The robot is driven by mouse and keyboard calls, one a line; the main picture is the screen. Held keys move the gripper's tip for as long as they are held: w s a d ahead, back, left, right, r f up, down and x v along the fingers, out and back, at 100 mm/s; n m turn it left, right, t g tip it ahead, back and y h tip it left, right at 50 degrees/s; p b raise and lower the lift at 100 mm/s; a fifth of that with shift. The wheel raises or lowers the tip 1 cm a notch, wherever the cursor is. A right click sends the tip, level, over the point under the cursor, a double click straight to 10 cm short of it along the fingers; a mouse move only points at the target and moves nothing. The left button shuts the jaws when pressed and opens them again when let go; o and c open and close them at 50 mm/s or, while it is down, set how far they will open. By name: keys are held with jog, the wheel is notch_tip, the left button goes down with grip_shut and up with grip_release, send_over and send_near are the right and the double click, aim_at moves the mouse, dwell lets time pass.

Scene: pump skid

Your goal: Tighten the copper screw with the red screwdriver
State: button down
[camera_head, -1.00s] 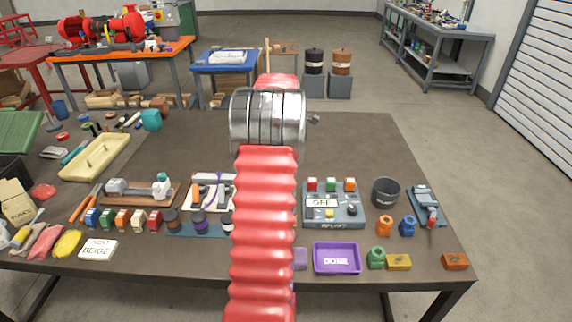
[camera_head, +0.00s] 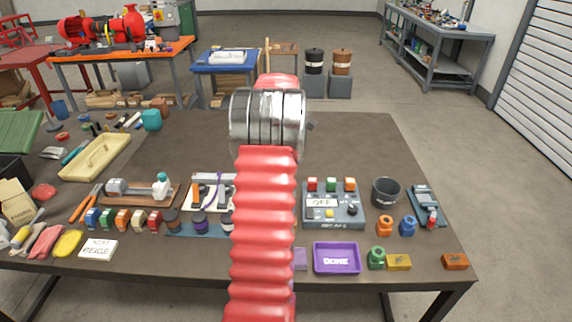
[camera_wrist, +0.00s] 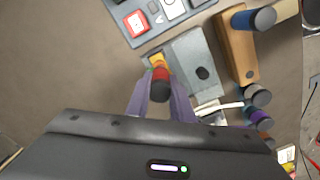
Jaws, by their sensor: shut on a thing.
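In the wrist view my gripper (camera_wrist: 160,100) has its two purple-grey fingers closed around a red and dark handle, which I take for the red screwdriver (camera_wrist: 160,84). I see it nearly end-on, so its tip is hidden. A yellow-orange part (camera_wrist: 156,60) shows just beyond the handle; I cannot tell what it belongs to or whether the two touch. A grey block (camera_wrist: 187,57) with a dark round spot lies right beside it. I cannot make out the copper screw in either view. My arm hides the middle of the bench and the gripper in the head view.
A grey control panel (camera_head: 345,218) reading OFF stands right of my arm, with a purple tray (camera_head: 337,271) in front. A dark cup (camera_head: 385,192) is farther right. Left are several small coloured blocks and a white card (camera_head: 97,249).

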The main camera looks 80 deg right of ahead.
jog(key=shift+r, duration=0.15)
jog(key=shift+r, duration=2.35)
jog(key=shift+s, duration=0.1)
